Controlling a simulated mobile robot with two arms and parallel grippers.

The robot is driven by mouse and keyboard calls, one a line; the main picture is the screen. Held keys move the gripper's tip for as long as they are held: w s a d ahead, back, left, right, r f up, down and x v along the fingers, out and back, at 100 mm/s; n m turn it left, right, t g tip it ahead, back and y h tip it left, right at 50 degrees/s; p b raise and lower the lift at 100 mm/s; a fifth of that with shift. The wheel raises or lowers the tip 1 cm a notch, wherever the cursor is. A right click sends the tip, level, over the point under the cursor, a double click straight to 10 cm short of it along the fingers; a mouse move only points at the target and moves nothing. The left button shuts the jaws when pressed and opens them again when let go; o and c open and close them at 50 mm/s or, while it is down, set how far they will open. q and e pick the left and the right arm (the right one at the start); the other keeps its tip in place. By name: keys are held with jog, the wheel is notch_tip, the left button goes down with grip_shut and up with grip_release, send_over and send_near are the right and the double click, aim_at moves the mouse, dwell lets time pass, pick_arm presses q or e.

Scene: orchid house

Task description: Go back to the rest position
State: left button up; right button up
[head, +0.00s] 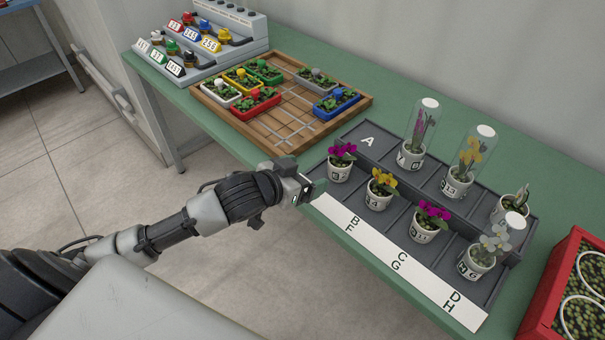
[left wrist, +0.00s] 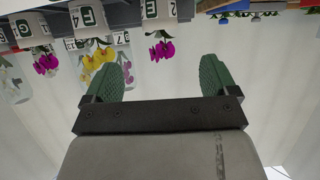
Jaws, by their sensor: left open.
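My left gripper (head: 312,187) is at the left edge of the grey orchid stand (head: 352,205), beside a white pot with a magenta orchid (head: 341,164). In the left wrist view its two green fingers (left wrist: 158,77) are wide apart with nothing between them. That view is upside down, with potted orchids hanging from the top; a magenta one (left wrist: 161,47) shows beyond the fingers. In the head view my left arm reaches in from the lower left. My right gripper is not in view.
On the green table (head: 240,142) are a wooden tray (head: 292,142) with several coloured planters and a grey stepped rack (head: 228,55). The stand holds several potted orchids, some under clear covers. A red crate (head: 545,310) is at the right. Tiled floor lies left of the table.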

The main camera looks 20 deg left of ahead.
pick_arm(q)
jog(key=shift+s, duration=0.1)
dwell(0.4)
jog(key=s+f+n+g+y, duration=0.15)
jog(key=s+f+g, duration=0.35)
jog(key=s, duration=0.7)
jog(key=s+f+n+g+y, duration=0.1)
jog(key=s+f+g+y, duration=0.4)
jog(key=s, duration=0.7)
notch_tip(320, 180, down, 26)
jog(key=h, duration=0.2)
jog(key=s+a+f+g+p, duration=0.1)
jog(key=s+a+f, duration=0.1)
jog(key=s+f, duration=1.3)
jog(key=shift+s+a+f+m+g, duration=0.3)
jog(key=shift+s+m+g, duration=0.15)
jog(key=shift+s, duration=0.45)
